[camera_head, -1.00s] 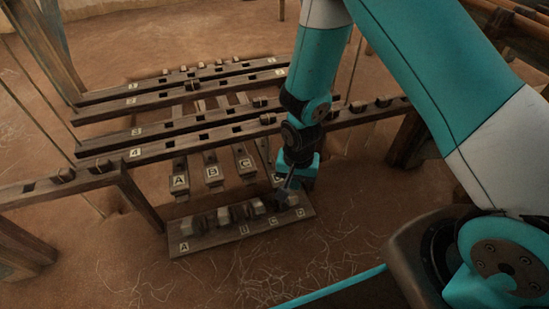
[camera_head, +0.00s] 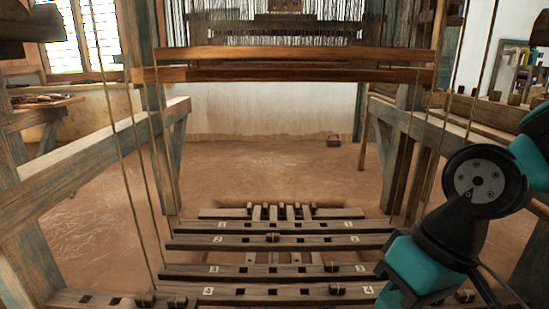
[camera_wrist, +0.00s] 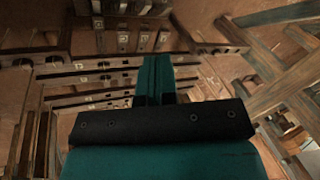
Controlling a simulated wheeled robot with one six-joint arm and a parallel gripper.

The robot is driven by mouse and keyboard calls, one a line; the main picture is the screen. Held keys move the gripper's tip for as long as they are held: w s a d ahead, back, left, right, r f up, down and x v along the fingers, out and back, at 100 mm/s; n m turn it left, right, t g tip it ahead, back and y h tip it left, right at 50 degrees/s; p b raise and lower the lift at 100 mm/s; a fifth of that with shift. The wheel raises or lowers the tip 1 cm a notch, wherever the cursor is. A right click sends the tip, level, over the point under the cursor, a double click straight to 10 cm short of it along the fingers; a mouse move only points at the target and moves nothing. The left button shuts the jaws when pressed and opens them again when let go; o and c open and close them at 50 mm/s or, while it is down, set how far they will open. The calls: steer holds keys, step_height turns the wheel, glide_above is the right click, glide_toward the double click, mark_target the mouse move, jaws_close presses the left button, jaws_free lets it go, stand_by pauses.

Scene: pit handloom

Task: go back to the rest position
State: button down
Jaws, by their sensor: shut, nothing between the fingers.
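My gripper (camera_wrist: 156,78) shows in the wrist view as teal fingers pressed together, with nothing between them. It is over the wooden loom bars, apart from them as far as I can tell. In the head view only dark and teal parts of my arm show at the right edge; the fingertips are out of that frame. The numbered slotted bars (camera_head: 290,225) lie across the lower middle of the head view, with small wooden pegs in some slots. The lettered treadles (camera_wrist: 143,40) show at the top of the wrist view.
The loom's wooden side frames stand left (camera_head: 85,160) and right (camera_head: 440,115). Brown cross beams (camera_head: 300,74) span the back, with hanging threads above. Thin cords run down on both sides. Bare earth floor (camera_head: 265,170) lies open behind the bars. A side table (camera_head: 40,103) stands at left.

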steer(key=s+r+n+p, duration=0.1)
steer(key=s+r+p, duration=0.1)
steer(key=r+p, duration=1.7)
steer(key=s+r+n+p, duration=0.1)
steer(key=s+r+p, duration=0.1)
steer(key=r+p, duration=1.8)
steer(key=v, duration=0.3)
steer(key=shift+a+r, duration=0.25)
steer(key=shift+r, duration=0.15)
steer(key=shift+s, duration=0.1)
